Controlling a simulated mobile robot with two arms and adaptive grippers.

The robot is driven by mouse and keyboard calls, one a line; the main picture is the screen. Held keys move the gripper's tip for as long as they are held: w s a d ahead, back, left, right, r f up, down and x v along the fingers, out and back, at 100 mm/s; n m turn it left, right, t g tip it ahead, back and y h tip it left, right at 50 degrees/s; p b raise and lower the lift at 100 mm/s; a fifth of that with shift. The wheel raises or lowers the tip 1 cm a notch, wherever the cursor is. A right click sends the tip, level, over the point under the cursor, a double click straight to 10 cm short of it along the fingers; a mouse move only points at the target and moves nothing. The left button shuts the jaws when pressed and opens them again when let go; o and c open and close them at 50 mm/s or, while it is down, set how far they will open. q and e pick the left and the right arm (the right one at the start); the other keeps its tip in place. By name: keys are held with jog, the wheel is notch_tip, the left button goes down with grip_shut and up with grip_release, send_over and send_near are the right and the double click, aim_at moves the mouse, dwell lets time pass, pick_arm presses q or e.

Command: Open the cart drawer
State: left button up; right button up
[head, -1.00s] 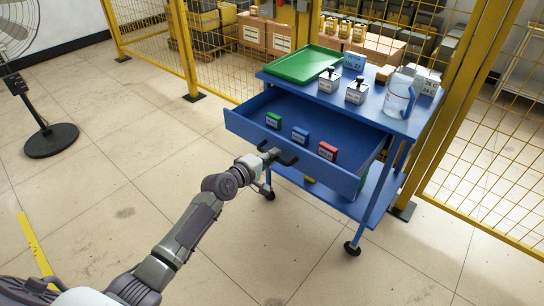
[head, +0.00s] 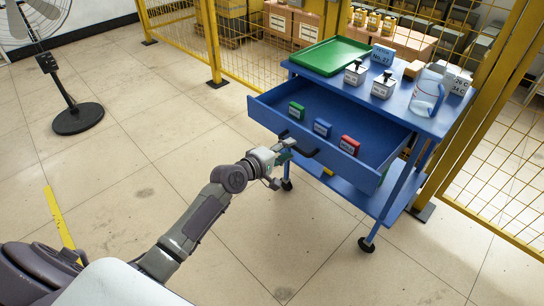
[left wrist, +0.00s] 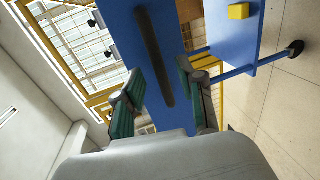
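The blue cart (head: 402,121) stands right of centre with its drawer (head: 310,143) pulled well out. The drawer front has a dark bar handle (head: 302,149), which also shows as a long dark bar (left wrist: 153,55) in the left wrist view. My left gripper (head: 284,151) is at the handle, outside the drawer front. In the left wrist view my left gripper (left wrist: 160,90) has its green-padded fingers spread, with the bar in the gap ahead of and between them, and no grip on it shows. My right gripper is not in view.
The drawer holds green (head: 296,111), blue (head: 322,127) and red (head: 349,145) boxes. On the cart top are a green tray (head: 330,56), a clear jug (head: 427,93) and small boxes. Yellow fencing (head: 213,45) stands behind. A fan (head: 78,118) is at left; floor in front is clear.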

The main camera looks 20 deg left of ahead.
pick_arm(q)
jog(key=v, duration=0.8)
jog(key=shift+s, duration=0.4)
jog(key=shift+a, duration=0.15)
